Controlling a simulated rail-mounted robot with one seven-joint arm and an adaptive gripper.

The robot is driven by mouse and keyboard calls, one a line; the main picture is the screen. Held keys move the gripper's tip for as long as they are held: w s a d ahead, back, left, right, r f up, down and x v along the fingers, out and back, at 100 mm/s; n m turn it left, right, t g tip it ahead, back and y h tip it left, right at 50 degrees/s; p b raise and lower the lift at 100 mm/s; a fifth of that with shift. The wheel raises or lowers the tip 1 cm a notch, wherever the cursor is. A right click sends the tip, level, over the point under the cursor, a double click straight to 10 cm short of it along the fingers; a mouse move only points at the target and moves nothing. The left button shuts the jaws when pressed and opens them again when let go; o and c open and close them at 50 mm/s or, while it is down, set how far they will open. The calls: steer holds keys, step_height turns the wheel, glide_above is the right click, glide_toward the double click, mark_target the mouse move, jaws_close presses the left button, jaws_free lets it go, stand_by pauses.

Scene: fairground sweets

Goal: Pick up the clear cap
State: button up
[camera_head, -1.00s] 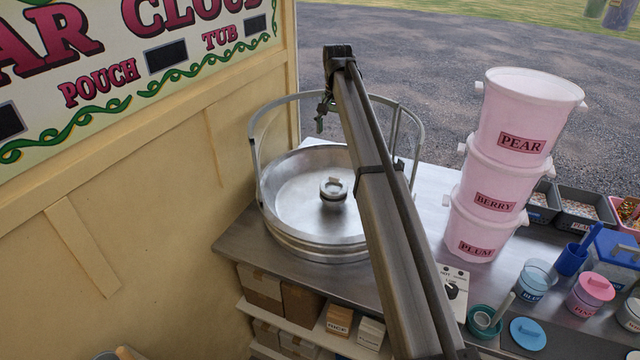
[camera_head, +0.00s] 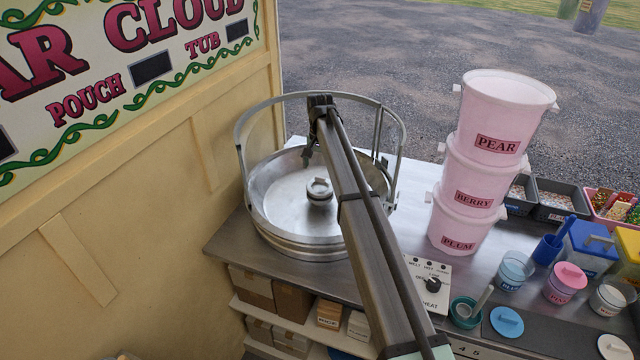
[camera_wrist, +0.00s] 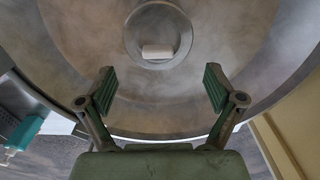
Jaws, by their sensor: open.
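A pale, whitish round cap (camera_head: 614,347), which looks like the clear cap, lies flat at the lower right edge of the head view, in front of a jar with pale contents (camera_head: 608,299). It is not in the wrist view. My gripper (camera_wrist: 160,88) is open and empty, over the round metal pan. In the head view my gripper (camera_head: 308,152) hangs above the pan (camera_head: 270,220), far left of the cap. The pan's central metal hub (camera_wrist: 157,50) shows beyond my fingertips in the wrist view, apart from them.
A raised metal hoop (camera_head: 238,140) surrounds the pan. Stacked pink tubs (camera_head: 498,112) stand between the pan and the jars. A yellow wall (camera_head: 130,220) is at left.

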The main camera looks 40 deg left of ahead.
mark_target(321, 179)
step_height(321, 179, down, 5)
steer(key=p, duration=0.2)
steer(key=shift+s+d+r+p, duration=0.1)
steer(key=shift+d+p, duration=0.05)
steer(key=shift+p, duration=0.15)
steer(key=shift+s+d+r, duration=0.1)
steer(key=c, duration=1.5)
